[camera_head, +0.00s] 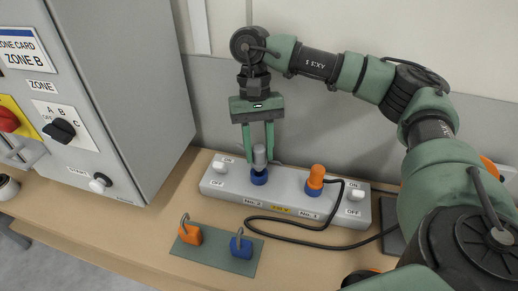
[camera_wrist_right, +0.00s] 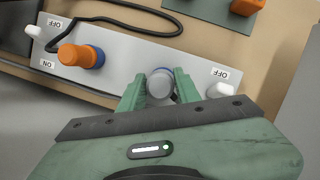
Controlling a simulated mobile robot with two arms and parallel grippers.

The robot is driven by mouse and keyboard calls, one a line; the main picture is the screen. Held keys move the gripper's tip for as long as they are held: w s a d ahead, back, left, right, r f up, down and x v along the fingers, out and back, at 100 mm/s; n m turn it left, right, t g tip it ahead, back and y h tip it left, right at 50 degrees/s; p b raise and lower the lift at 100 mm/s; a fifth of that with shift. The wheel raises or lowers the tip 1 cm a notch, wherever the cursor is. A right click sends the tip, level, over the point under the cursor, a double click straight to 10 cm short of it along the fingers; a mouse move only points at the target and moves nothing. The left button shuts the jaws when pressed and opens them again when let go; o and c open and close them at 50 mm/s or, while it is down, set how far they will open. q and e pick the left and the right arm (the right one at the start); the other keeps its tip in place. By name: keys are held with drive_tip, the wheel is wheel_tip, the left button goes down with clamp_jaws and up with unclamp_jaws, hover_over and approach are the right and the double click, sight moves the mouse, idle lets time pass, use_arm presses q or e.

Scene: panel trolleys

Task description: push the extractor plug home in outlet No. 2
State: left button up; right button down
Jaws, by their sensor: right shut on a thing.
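A grey plug (camera_head: 260,155) stands upright at the left outlet (camera_head: 259,178) of a grey power strip (camera_head: 228,187); the label below that outlet is small and seems to read No. 2. The outlet has a blue collar, and the plug's lower end meets it; how deep it sits I cannot tell. My right gripper (camera_head: 259,161) points down from above and is shut on this plug, one finger on each side. The right wrist view also shows the grey plug (camera_wrist_right: 160,84) between the fingers. My left gripper is not in view.
An orange plug (camera_head: 317,175) with a black cable sits in the strip's right outlet. White switches (camera_head: 220,166) stand at the strip's ends. Orange and blue padlocks (camera_head: 190,234) lie on a green plate in front. A grey cabinet (camera_head: 120,90) stands at left.

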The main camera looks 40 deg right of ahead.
drive_tip(key=shift+f+b, duration=1.2)
drive_tip(key=shift+f, duration=0.1)
drive_tip(key=c, duration=0.9)
unclamp_jaws()
drive_tip(key=shift+p+v, duration=2.2)
drive_tip(key=shift+v, duration=1.85)
drive_tip(key=shift+s, duration=0.1)
